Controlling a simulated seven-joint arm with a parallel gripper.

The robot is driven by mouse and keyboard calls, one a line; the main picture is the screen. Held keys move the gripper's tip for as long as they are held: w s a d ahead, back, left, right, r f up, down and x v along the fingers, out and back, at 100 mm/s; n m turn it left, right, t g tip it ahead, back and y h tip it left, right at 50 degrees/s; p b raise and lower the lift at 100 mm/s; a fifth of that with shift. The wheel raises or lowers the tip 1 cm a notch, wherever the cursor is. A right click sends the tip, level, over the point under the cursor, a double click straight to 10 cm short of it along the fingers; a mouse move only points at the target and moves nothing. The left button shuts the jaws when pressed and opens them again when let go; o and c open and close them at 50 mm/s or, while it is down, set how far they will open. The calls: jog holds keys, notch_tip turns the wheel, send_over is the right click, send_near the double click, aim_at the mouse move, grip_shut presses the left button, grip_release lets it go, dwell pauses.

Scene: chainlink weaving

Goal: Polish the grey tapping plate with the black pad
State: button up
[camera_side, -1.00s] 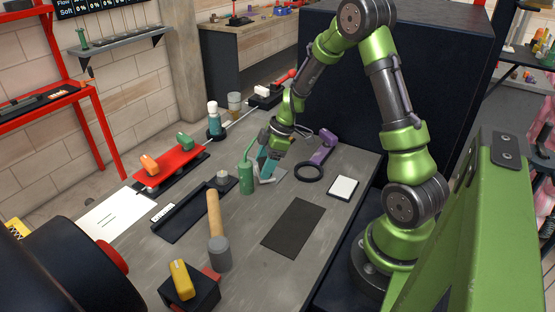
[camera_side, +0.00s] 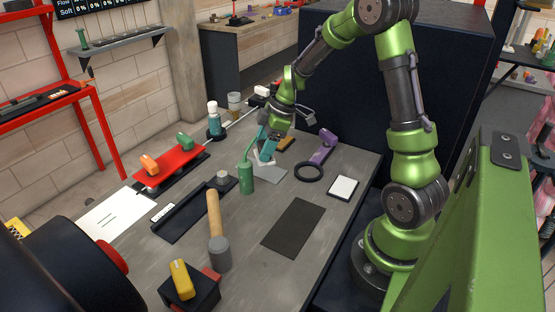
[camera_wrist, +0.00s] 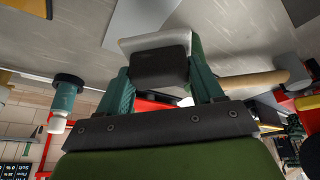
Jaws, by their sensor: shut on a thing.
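My gripper (camera_wrist: 162,85) has teal fingers shut on the black pad (camera_wrist: 160,68), a dark block with a pale grey-white face. In the side view my gripper (camera_side: 264,147) is at the far part of the bench, and a whitish part of the pad shows just under it. The grey tapping plate (camera_side: 272,173) lies flat on the bench in front of and below the gripper. A pale grey slab at the top of the wrist view appears to be this plate (camera_wrist: 140,20). I cannot tell whether pad and plate touch.
A green bottle (camera_side: 247,178) stands close left of the plate. A black ring (camera_side: 308,172) and a purple tool (camera_side: 324,147) lie to its right. A brown block (camera_side: 285,144) lies behind.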

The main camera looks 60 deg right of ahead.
jog(key=shift+r, duration=0.1)
jog(key=shift+r, duration=1.45)
